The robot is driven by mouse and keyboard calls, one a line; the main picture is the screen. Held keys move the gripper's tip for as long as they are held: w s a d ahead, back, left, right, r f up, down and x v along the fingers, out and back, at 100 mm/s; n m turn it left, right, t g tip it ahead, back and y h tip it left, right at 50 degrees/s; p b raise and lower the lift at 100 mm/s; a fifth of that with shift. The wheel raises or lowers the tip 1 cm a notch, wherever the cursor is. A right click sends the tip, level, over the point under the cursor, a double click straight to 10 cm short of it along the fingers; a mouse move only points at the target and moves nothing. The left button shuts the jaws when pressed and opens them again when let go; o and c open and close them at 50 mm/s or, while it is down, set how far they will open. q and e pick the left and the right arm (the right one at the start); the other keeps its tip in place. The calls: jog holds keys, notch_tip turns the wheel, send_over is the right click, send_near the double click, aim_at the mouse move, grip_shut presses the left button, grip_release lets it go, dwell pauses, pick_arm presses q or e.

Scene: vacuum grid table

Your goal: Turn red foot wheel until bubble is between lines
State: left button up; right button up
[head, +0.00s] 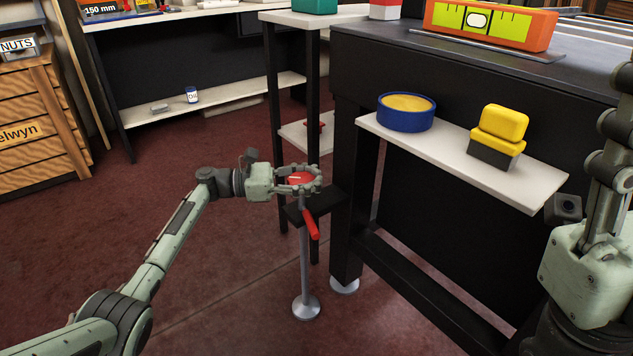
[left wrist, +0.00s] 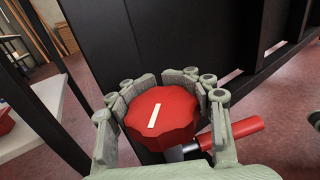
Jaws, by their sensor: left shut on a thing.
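The red foot wheel (left wrist: 160,116), with a white mark on top, lies between the fingers of my left gripper (left wrist: 167,92). The fingers are shut around its rim. In the head view my left gripper (head: 304,178) reaches in from the left, and its fingers partly hide the wheel (head: 300,178). A red-handled lever (head: 311,225) sticks out below the wheel. The orange level (head: 545,28) lies on the dark table top. Its pale bubble (head: 476,20) appears near the middle of the yellow-green vial, between dark lines. My right gripper (head: 610,150) points up at the right edge, partly cut off.
A white side shelf (head: 445,160) holds a blue round tub (head: 405,113) and a yellow-and-black block (head: 495,137). The dark table leg (head: 350,210) stands right beside the wheel. The red-brown floor (head: 225,270) is open to the left.

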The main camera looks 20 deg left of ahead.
dwell(0.4)
pick_arm(q)
jog(key=o, duration=1.4)
jog(key=shift+a, duration=0.15)
jog(key=v, duration=1.1)
jog(key=shift+a, duration=0.35)
jog(key=shift+s, duration=0.15)
